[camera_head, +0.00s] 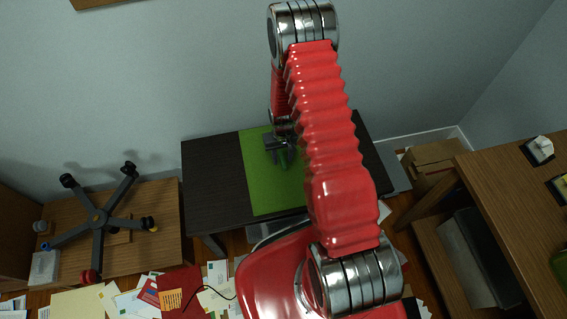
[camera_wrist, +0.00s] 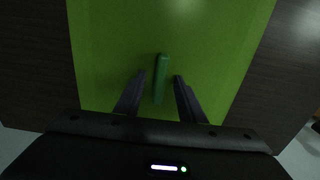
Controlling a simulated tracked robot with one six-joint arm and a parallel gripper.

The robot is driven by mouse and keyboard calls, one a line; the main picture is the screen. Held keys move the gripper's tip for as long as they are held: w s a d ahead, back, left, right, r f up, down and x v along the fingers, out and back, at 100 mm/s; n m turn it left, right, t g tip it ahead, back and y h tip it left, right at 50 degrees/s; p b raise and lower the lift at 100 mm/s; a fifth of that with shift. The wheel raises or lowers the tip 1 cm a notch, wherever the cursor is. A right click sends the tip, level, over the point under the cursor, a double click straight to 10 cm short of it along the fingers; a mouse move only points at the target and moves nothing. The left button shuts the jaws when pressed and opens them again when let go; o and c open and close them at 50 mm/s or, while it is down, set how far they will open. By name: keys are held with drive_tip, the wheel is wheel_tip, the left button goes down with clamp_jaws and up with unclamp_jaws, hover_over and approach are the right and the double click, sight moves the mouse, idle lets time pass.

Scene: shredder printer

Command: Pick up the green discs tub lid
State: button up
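A narrow dark green piece (camera_wrist: 160,78), likely the green discs tub lid seen edge-on, shows over a bright green mat (camera_wrist: 110,50) in the wrist view. My gripper (camera_wrist: 159,80) is open, with one dark finger on each side of the green piece and a gap visible on both sides. In the head view my gripper (camera_head: 281,152) is low over the green mat (camera_head: 260,190), and a bit of the green piece (camera_head: 284,163) shows below it. I cannot tell whether the piece rests on the mat or how it is supported.
The mat lies on a dark table (camera_head: 210,170) against the wall. An upturned chair base (camera_head: 100,215) lies on a wooden surface at left. Papers (camera_head: 130,300) cover the floor in front. A wooden desk (camera_head: 515,190) stands at right, with a cardboard box (camera_head: 435,155) behind it.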

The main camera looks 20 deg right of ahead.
sight(282, 159)
clamp_jaws()
idle(0.5)
drive_tip(key=shift+r, duration=0.1)
wheel_tip(282, 159, up, 10)
idle(0.8)
idle(0.5)
